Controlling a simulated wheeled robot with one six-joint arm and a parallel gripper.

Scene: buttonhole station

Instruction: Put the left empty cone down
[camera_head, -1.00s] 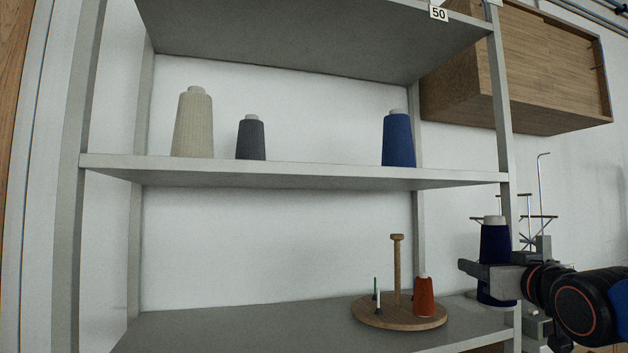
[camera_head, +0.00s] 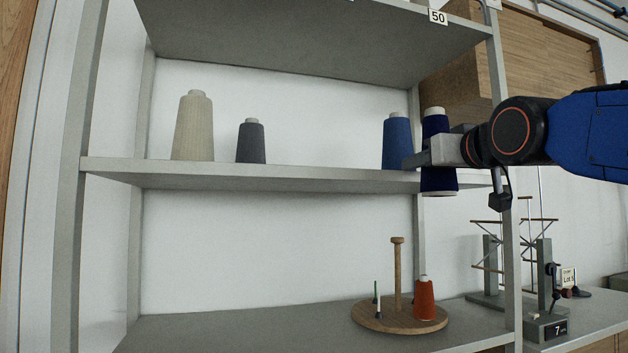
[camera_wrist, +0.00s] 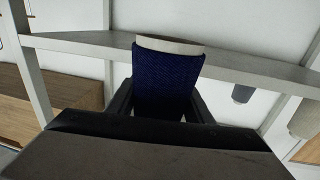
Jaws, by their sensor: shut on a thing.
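My gripper (camera_head: 428,160) is shut on a dark navy cone (camera_head: 437,180) and holds it upright in front of the middle shelf's right end. The cone's base hangs below the shelf's front edge, so it is not resting on the shelf. In the wrist view the navy cone (camera_wrist: 168,82) sits between the two fingers, its pale end ring towards the shelf edge. The gripper hides the cone's middle.
The middle shelf (camera_head: 300,178) bears a cream cone (camera_head: 193,130), a grey cone (camera_head: 251,143) and a blue cone (camera_head: 396,142) close beside the held one. Free room lies between grey and blue. Below stand a wooden disc with a peg (camera_head: 397,270) and an orange spool (camera_head: 424,300).

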